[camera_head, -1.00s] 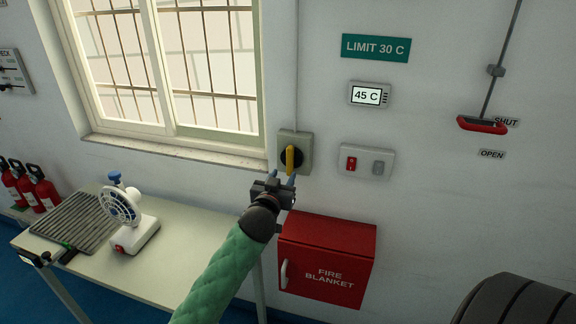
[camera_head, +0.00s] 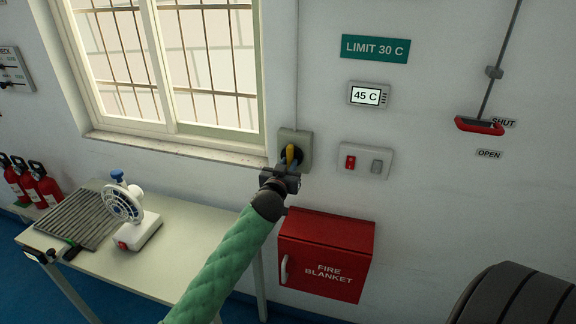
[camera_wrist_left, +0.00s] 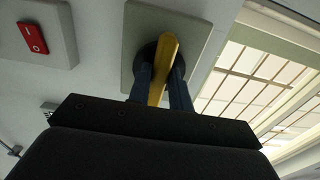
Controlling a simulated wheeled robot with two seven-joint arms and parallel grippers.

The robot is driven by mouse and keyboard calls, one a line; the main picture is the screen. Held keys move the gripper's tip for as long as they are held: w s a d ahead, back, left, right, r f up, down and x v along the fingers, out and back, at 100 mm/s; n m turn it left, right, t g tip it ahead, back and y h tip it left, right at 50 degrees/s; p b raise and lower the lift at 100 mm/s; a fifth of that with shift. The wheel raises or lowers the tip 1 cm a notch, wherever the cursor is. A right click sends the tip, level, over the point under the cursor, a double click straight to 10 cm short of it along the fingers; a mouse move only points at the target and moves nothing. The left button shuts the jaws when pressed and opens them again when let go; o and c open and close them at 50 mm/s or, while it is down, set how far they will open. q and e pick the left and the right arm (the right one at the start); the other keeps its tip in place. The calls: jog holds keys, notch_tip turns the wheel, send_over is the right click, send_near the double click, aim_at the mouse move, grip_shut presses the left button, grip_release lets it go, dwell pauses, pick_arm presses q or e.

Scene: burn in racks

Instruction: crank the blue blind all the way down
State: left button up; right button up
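No blue blind shows in any view; the window (camera_head: 165,75) is uncovered, with bars outside. A grey wall box (camera_head: 304,140) with a dark round hub and a yellow handle (camera_head: 290,154) is mounted right of the window. My left gripper (camera_head: 289,164) is at this handle. In the left wrist view, the yellow handle (camera_wrist_left: 163,62) stands between the two dark blue fingers of my left gripper (camera_wrist_left: 161,88), which are close against its sides. The gripper looks shut on it, and the fingers' lower parts are hidden. My right gripper is not in view.
A red fire blanket box (camera_head: 325,255) hangs below the wall box. A switch plate (camera_head: 364,161) and a 45 C display (camera_head: 368,95) are to the right. A table (camera_head: 190,240) with a white fan (camera_head: 130,215) stands below the window. A red-handled lever (camera_head: 479,125) is far right.

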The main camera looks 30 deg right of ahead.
pick_arm(q)
grip_shut()
